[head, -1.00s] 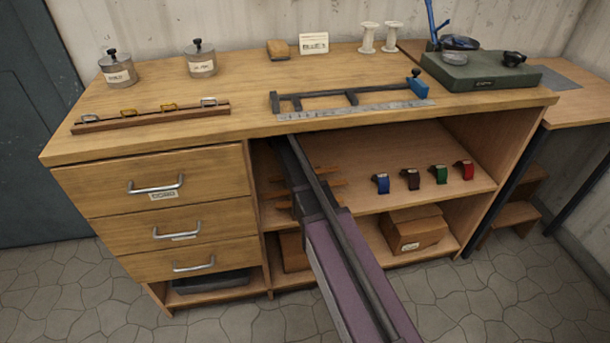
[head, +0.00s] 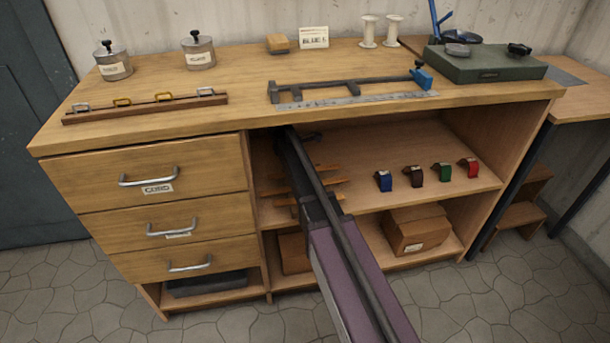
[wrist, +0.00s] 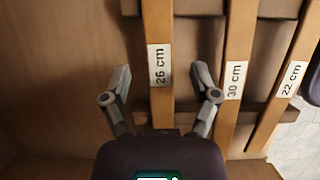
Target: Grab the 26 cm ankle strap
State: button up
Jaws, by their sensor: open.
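The 26 cm ankle strap (wrist: 161,97) is a tan leather strip with a white "26 cm" label, lying upright in the wrist view across dark rack bars. My gripper (wrist: 162,70) is open, one finger on each side of this strap, with visible gaps; the fingers do not grip it. The 30 cm strap (wrist: 239,52) is to the right, just beyond the right finger, and the 22 cm strap (wrist: 284,92) is farther right. In the head view my arm reaches into the bench's open bay, beside the tan straps (head: 328,181); the fingertips are not clear there.
The bench top (head: 240,95) overhangs the bay. Several coloured small items, including a blue one (head: 383,181), stand on the shelf to the right. A cardboard box (head: 415,232) sits below. The drawers (head: 150,180) are shut on the left.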

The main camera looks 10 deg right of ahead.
dwell(0.6)
jog(key=c, duration=1)
